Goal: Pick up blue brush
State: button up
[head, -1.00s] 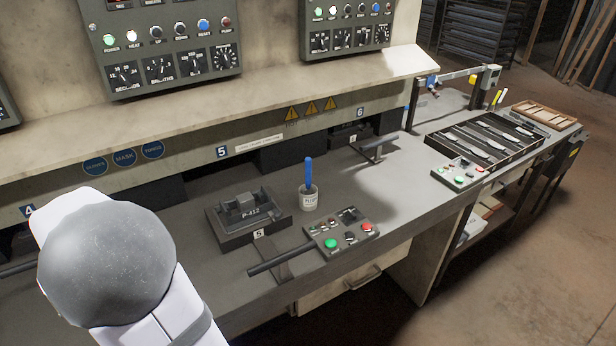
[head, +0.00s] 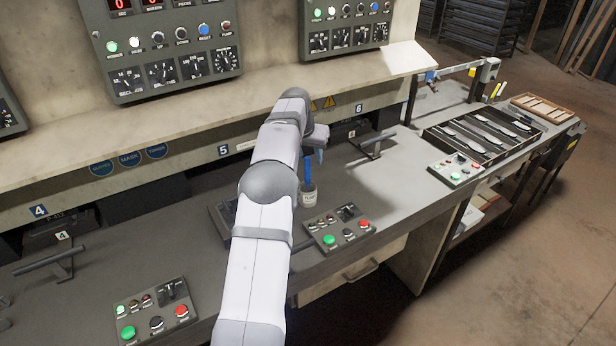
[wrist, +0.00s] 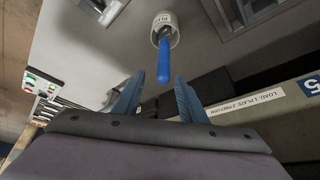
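The blue brush (head: 308,170) stands handle up in a small white labelled cup (head: 309,196) on the grey bench, beside the station 5 block. In the wrist view the brush handle (wrist: 164,62) points from the cup (wrist: 165,22) toward the space between my fingers. My gripper (head: 320,154) is above the brush in the head view, with blue fingers pointing down. In the wrist view my gripper (wrist: 157,100) is open, with a finger on each side and nothing between them. The handle tip appears just short of the fingertips. The brush's lower end is hidden in the cup.
A control box (head: 339,228) with green and red buttons sits in front of the cup. My arm partly hides the station 5 mould (head: 222,217). A shelf overhangs the bench at the back.

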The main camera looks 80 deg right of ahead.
aim_at(306, 166)
jog(key=shift+w+a+f+y, duration=0.25)
jog(key=shift+a+f, duration=0.15)
jog(key=shift+f, duration=0.15)
jog(key=shift+w+a+f+y, duration=0.15)
jog(key=shift+a+f+y, duration=0.1)
jog(key=shift+a+f, duration=0.2)
jog(key=shift+p+x, duration=0.55)
jog(key=shift+x, duration=0.6)
jog(key=shift+s+d, duration=0.1)
jog(key=p+x, duration=0.3)
jog(key=shift+s+d, duration=0.1)
jog(key=shift+d, duration=0.05)
jog(key=shift+p+x, duration=0.3)
jog(key=shift+x, duration=0.65)
jog(key=shift+c, duration=0.3)
grip_shut()
